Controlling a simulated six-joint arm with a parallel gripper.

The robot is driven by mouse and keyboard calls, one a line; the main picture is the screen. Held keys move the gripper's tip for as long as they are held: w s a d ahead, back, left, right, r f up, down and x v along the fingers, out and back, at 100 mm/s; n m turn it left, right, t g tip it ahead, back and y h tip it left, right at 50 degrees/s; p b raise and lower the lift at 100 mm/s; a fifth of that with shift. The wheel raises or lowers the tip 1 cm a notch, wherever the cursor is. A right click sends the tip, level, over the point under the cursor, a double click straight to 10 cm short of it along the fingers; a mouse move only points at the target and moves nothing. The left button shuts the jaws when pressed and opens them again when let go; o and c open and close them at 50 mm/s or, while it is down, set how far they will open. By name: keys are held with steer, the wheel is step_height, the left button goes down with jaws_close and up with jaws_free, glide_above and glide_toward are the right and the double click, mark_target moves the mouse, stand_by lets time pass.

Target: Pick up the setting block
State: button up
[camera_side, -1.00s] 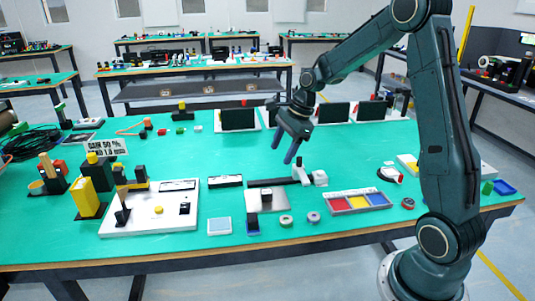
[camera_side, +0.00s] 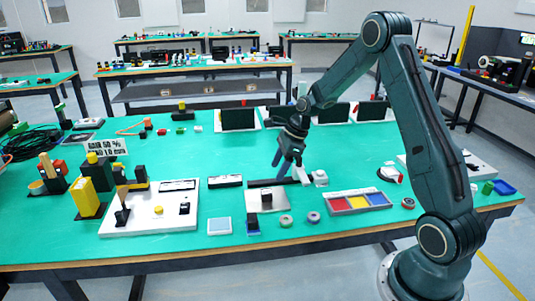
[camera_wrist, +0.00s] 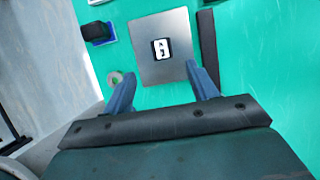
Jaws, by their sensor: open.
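A small dark block with a white marked face, which I take as the setting block (camera_side: 266,197), sits on a grey metal plate (camera_side: 252,206) near the front middle of the table. In the wrist view the block (camera_wrist: 161,49) is on the plate (camera_wrist: 150,24), ahead of the fingertips. My gripper (camera_side: 287,170) is open and empty, above and behind the plate beside a long black bar (camera_side: 262,183). The wrist view shows the two blue fingers of my gripper (camera_wrist: 160,80) spread apart, with the plate's edge between them. Nothing hides the block.
A black and blue piece (camera_side: 253,223) and a ring (camera_side: 286,221) lie close to the plate. A white-framed tray (camera_side: 331,212) with coloured compartments stands to the right. A white base board (camera_side: 140,222) with blocks stands left. Bare green table lies behind the bar.

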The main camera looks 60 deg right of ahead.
glide_above(266, 191)
steer(key=s+d, duration=0.1)
steer(key=s, duration=0.1)
steer(key=shift+d+f, duration=0.1)
steer(key=shift+f, duration=2.15)
steer(key=shift+x, duration=2.6)
steer(key=shift+w, duration=0.15)
steer(key=c, duration=1.2)
steer(key=shift+r, duration=0.2)
step_height(266, 191, up, 20)
steer(key=shift+f, duration=0.1)
